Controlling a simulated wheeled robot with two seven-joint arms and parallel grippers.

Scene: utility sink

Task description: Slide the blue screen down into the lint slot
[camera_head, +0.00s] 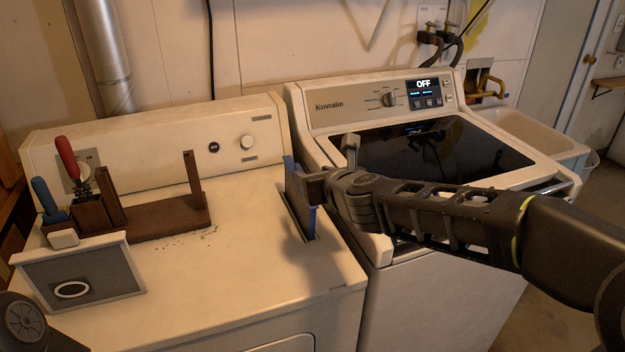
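The blue screen (301,205) stands upright and edge-on near the right edge of the dryer top. Its lower end is at the dark lint slot (311,239), and most of it shows above the surface. How deep it sits in the slot is hard to see. My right gripper (311,186) reaches in from the right and is at the screen's upper part. Its fingers appear closed on the screen's near edge, partly hidden by the blue frame.
A grey mesh screen (83,279) with a pale frame stands at the dryer's front left. Behind it, a brown wooden rack (168,217) holds red-handled (67,158) and blue-handled (44,196) tools. A washer (440,150) stands right, beside a sink (530,130).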

